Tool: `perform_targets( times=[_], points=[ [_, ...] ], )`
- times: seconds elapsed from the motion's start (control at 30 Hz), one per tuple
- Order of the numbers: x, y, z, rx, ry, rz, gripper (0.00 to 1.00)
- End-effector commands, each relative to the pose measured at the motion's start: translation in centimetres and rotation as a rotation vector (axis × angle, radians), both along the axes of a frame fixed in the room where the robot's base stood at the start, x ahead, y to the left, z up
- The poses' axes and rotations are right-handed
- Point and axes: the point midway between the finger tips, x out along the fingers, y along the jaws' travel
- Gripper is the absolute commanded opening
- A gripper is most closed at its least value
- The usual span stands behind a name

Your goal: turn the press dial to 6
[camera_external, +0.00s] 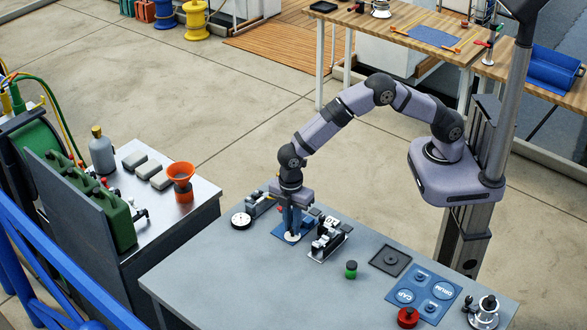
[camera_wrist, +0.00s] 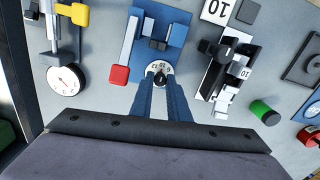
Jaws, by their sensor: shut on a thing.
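The press dial (camera_wrist: 159,66) is a small white disc with dark numbers around its rim, at the near end of a blue press base (camera_wrist: 176,33). In the external view the dial (camera_external: 292,238) lies under my wrist on the grey bench. My gripper (camera_wrist: 159,77) points down at it, its two blue fingers shut on the dial's middle. The fingers hide the dial's near part, and the setting is too small to read surely. A pale lever with a red end (camera_wrist: 120,75) lies left of the dial. The gripper also shows in the external view (camera_external: 291,232).
A round white gauge (camera_wrist: 67,79) with a yellow-ended fixture stands left. A green-and-black cylinder (camera_external: 351,269) and a blue labelled mat (camera_external: 424,293) lie farther right. The bench front is clear.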

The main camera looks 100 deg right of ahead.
Motion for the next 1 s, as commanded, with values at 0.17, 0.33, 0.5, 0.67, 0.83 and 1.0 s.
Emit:
perform_targets(
  times=[0.17,0.33,0.5,0.67,0.83,1.0],
  points=[
    [0.03,0.02,0.01,0.001,0.0,-0.091,0.0],
    [0.01,0.01,0.0,0.0,0.0,-0.218,0.0],
    [0.0,0.0,0.01,0.0,0.0,-0.358,0.0],
    [0.02,-0.01,0.06,0.001,-0.001,-0.478,0.0],
    [0.04,0.0,0.11,0.001,-0.001,-0.577,0.0],
    [0.05,0.0,0.14,0.001,-0.001,-0.638,0.0]
  ],
)
